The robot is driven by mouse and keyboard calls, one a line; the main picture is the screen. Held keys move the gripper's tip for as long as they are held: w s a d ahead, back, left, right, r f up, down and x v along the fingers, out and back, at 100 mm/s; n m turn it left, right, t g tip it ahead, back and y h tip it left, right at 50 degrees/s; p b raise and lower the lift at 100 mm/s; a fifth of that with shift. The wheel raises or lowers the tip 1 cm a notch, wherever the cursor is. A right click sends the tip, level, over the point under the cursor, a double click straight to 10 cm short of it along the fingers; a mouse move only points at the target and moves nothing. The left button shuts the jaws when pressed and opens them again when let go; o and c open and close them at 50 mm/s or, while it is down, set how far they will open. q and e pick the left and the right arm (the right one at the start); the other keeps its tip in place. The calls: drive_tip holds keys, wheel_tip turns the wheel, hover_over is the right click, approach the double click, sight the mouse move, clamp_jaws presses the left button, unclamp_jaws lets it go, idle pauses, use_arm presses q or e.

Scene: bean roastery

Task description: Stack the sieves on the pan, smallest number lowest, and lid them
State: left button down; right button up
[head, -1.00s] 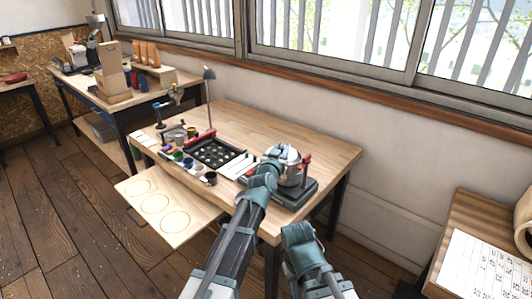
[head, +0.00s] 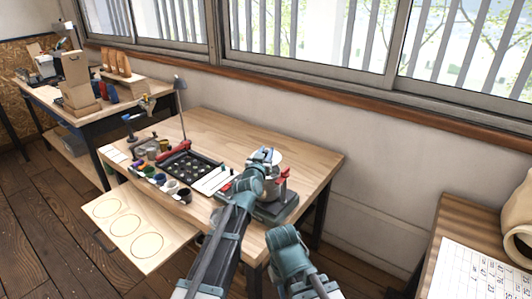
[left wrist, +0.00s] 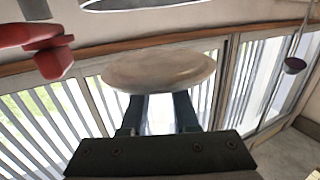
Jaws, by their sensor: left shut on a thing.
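My left gripper (head: 262,157) is shut on a pale round lid. The lid (left wrist: 160,70) shows in the left wrist view as a shallow disc at the fingertips. In the head view it is near the top of a grey round stack (head: 273,188) on a dark shaker base (head: 283,213) with red clamps. My arm partly hides the stack, so I cannot read sieve numbers or tell its layers apart. I cannot tell whether the lid touches it. My right arm shows low in the head view, but its fingers do not show.
A pulled-out board (head: 130,232) with three empty circles sticks out at the table's front left. A black tray (head: 188,166), small cups and a lamp (head: 180,100) stand left of the shaker. The table's back right is clear. A red clamp (left wrist: 52,60) is close in the left wrist view.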

use_arm(q)
drive_tip(key=shift+f+b, duration=1.75)
drive_tip(key=shift+f, duration=0.35)
drive_tip(key=shift+f+b, duration=0.55)
drive_tip(key=c, duration=0.9)
unclamp_jaws()
drive_tip(key=shift+c, duration=0.2)
drive_tip(key=v, duration=1.1)
drive_tip(key=shift+p, duration=0.3)
